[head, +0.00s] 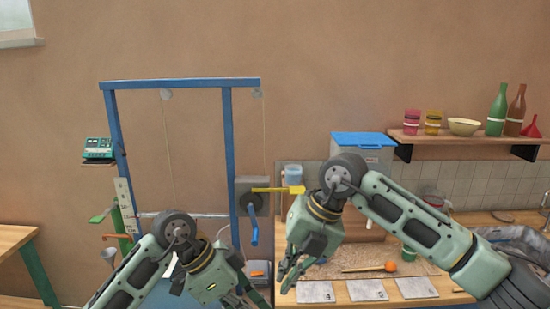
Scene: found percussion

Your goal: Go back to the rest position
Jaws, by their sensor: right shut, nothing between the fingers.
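My right gripper (290,274) hangs in front of the wooden counter, pointing down, with its fingers shut and nothing between them. It is left of the white tiles on the counter and appears apart from them. My left arm comes in from the lower left and bends down in front of the blue frame. The left gripper (250,293) is partly cut off by the bottom edge, so its fingers cannot be made out.
A blue frame (228,140) with a blue crank (253,228) stands behind my arms. The counter holds several white tiles (367,290), an orange-headed mallet (390,266) and a blue-lidded box (362,139). A shelf (470,138) carries bottles and cups. A sink (520,245) is right.

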